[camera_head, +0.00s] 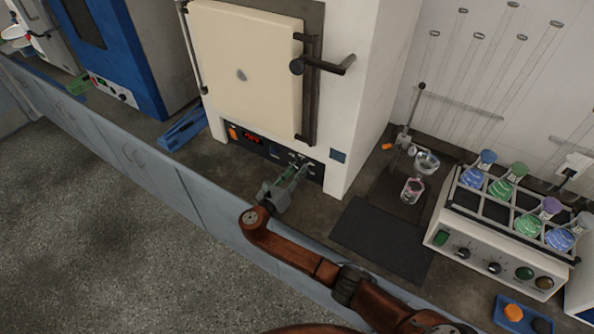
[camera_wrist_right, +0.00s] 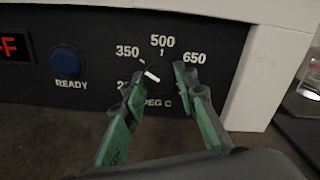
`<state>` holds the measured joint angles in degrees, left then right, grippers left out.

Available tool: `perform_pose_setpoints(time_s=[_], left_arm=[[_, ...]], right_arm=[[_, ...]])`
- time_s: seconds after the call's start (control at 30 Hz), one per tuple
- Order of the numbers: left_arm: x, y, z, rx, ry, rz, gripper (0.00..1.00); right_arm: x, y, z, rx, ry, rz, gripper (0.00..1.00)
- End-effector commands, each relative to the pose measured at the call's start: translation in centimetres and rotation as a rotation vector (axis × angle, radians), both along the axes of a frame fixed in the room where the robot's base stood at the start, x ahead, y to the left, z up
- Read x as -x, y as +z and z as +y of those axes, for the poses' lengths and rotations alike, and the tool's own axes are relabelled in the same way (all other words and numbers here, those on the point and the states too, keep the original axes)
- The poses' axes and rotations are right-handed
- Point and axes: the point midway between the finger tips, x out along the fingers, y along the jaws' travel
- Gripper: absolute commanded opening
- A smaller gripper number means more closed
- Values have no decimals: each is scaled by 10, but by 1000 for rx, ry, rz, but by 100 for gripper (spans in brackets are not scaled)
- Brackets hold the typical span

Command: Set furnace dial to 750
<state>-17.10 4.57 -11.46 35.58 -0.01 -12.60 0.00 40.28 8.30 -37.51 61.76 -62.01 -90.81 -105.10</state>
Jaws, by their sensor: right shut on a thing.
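The furnace (camera_head: 365,100) is a cream box with its door closed and a black control panel along its lower front. In the right wrist view its dark dial (camera_wrist_right: 158,84) has a white pointer line aimed up and left, toward the 350 label. The labels 350, 500 and 650 are readable; the lower-left label is partly covered by a finger, and no 750 label is visible. My right gripper (camera_wrist_right: 160,80) has its green fingers on both sides of the dial, shut on it. In the head view the right gripper (camera_head: 299,170) is at the panel's right part. My left gripper is out of view.
A blue READY button (camera_wrist_right: 66,61) sits left of the dial. A door handle (camera_head: 330,65) sticks out above the panel. A dark mat (camera_head: 382,240), a beaker (camera_head: 411,190) and a flask shaker (camera_head: 490,262) are to the right. A blue object (camera_head: 182,129) lies left of the furnace.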

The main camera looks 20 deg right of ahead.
Motion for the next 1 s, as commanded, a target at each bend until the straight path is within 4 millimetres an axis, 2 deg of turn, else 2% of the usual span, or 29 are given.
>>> perform_pose_setpoints(time_s=[0.5, 0.53, 0.77, 1.0], left_arm=[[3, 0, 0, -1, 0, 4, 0], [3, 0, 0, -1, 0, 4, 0], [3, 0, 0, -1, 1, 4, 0], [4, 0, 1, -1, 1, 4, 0]], right_arm=[[0, -1, 1, -1, 1, 1, 3], [0, -1, 1, -1, 1, 1, 29], [0, 0, 0, 0, 1, 0, 45], [0, 0, 0, 0, 0, 0, 45]])
